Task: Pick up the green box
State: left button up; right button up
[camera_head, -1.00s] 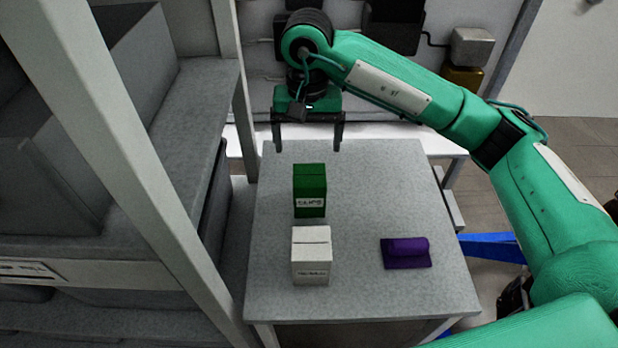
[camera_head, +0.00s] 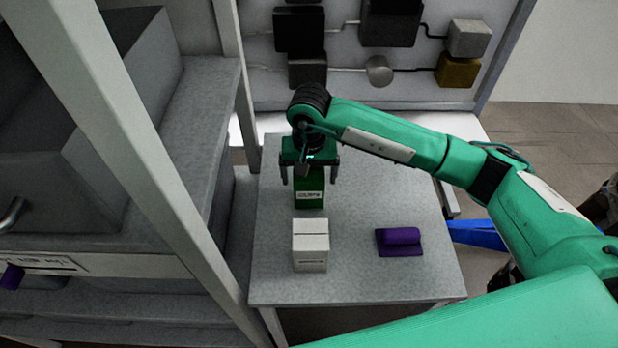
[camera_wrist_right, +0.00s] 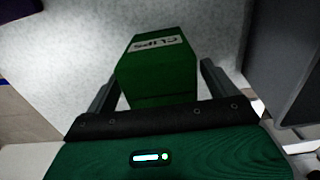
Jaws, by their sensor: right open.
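The green box (camera_head: 309,192) with a white label stands upright on the grey table (camera_head: 365,280). In the head view my right gripper (camera_head: 309,180) is over it, one finger on either side, covering its top. In the right wrist view the green box (camera_wrist_right: 158,68) reads "CLIPS" and lies between the two open fingers of the right gripper (camera_wrist_right: 158,88). Gaps show between the box and both fingers. My left gripper is not in view.
A white box (camera_head: 310,246) stands in front of the green box. A purple object (camera_head: 399,241) lies to the right on the table. A grey rack post (camera_head: 165,165) runs along the left. The table's right front is clear.

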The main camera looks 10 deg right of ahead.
jog(key=shift+f, duration=0.25)
jog(key=c, duration=1.5)
jog(key=shift+r+b, duration=0.3)
jog(key=shift+r, duration=0.2)
jog(key=shift+r+b, duration=2.5)
jog(key=shift+r, duration=7.05)
